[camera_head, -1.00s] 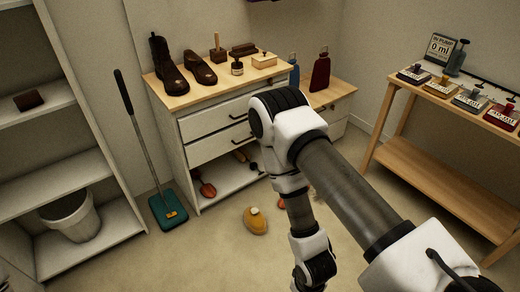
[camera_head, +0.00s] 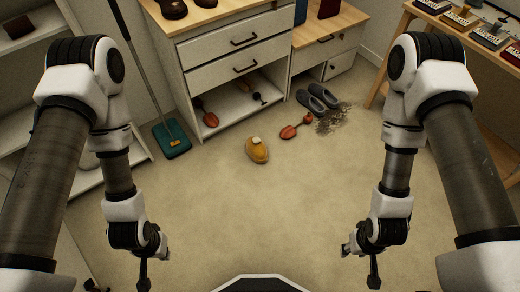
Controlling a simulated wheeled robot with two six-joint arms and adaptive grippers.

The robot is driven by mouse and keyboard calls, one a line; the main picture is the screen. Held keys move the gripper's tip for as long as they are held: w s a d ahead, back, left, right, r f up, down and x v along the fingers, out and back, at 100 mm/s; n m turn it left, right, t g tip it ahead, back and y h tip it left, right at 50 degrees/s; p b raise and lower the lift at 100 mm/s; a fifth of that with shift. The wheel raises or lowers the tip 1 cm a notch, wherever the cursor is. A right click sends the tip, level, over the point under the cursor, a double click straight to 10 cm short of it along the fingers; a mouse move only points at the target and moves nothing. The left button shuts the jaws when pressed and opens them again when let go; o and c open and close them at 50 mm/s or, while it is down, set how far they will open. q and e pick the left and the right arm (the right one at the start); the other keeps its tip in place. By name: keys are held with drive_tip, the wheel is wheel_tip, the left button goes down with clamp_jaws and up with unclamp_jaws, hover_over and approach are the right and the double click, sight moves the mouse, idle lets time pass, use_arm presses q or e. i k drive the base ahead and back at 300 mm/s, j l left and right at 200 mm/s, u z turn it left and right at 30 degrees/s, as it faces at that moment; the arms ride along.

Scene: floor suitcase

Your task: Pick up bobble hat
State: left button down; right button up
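The bobble hat (camera_head: 257,152), mustard yellow with a pale bobble, lies on the carpet in the middle of the head view, in front of the white drawer unit. Nothing touches it. My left gripper (camera_head: 146,270) hangs at the lower left, well apart from the hat. My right gripper (camera_head: 372,270) hangs at the lower right, also apart from it. Both grippers are seen from above and are small and dark, so their finger opening is unclear. I see nothing held in either.
An orange hand trowel (camera_head: 296,127), dark slippers (camera_head: 317,98) and a patch of scattered dirt (camera_head: 334,120) lie right of the hat. A teal floor sweeper (camera_head: 171,138) stands left. The white drawer unit (camera_head: 221,56) is behind. The carpet nearer me is clear.

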sight(256, 150)
drive_tip(key=i+l+u, duration=0.35)
drive_tip(key=i+l, duration=0.25)
drive_tip(key=i+l+u, duration=0.4)
drive_tip(key=i+l, duration=0.15)
drive_tip(key=l, duration=0.15)
drive_tip(key=i+l+u, duration=0.2)
drive_tip(key=l, duration=0.2)
drive_tip(key=i+l+u, duration=0.15)
drive_tip(key=l, duration=0.3)
drive_tip(key=i, duration=0.05)
